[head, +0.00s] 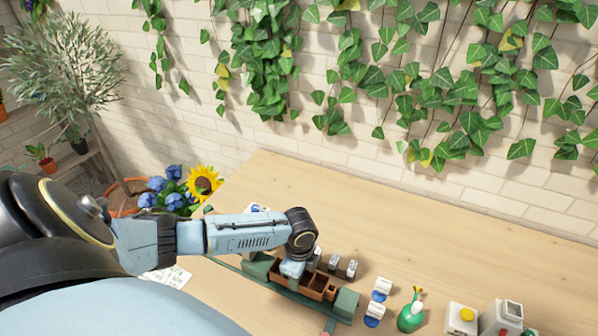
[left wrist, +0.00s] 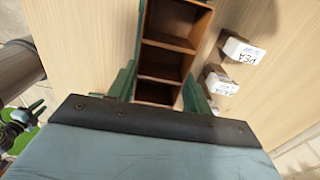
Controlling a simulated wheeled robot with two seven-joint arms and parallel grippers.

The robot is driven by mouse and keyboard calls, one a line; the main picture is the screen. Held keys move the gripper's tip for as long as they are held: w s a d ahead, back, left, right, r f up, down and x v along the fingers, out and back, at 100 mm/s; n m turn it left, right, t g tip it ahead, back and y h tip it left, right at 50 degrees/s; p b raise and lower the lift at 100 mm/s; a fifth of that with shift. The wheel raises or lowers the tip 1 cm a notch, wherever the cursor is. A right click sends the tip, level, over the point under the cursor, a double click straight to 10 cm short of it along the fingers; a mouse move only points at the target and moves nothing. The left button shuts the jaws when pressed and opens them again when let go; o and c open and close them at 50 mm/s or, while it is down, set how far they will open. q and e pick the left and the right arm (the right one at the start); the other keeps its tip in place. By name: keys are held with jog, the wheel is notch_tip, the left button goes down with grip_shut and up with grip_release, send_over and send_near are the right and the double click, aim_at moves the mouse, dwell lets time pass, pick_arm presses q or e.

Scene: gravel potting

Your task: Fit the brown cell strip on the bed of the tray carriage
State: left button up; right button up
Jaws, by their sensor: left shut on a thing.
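The brown cell strip (head: 312,286) sits low between the green end blocks of the tray carriage (head: 346,304), lengthwise along it. In the left wrist view the open-topped cells of the strip (left wrist: 165,62) run in a row, with green carriage parts (left wrist: 122,82) beside it. My left gripper (head: 291,270) is over the strip's left part, shut on it. Its fingertips are hidden by the hand, and I cannot tell whether the strip rests fully on the bed. My right gripper is not in view.
White labelled blocks (left wrist: 240,50) stand beside the carriage. Small grey-topped pieces (head: 342,266) stand behind it. To the right are white-and-blue rolls (head: 378,289), a green bottle (head: 411,315) and a white box with a yellow button (head: 461,318). The back of the table is clear.

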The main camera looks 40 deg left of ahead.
pick_arm(q)
jog(key=shift+f, duration=0.3)
jog(key=shift+f+b, duration=0.55)
jog(key=shift+f, duration=0.1)
dwell(0.6)
jog(key=shift+f, duration=0.1)
jog(key=o, duration=1.3)
jog(key=shift+p, duration=0.3)
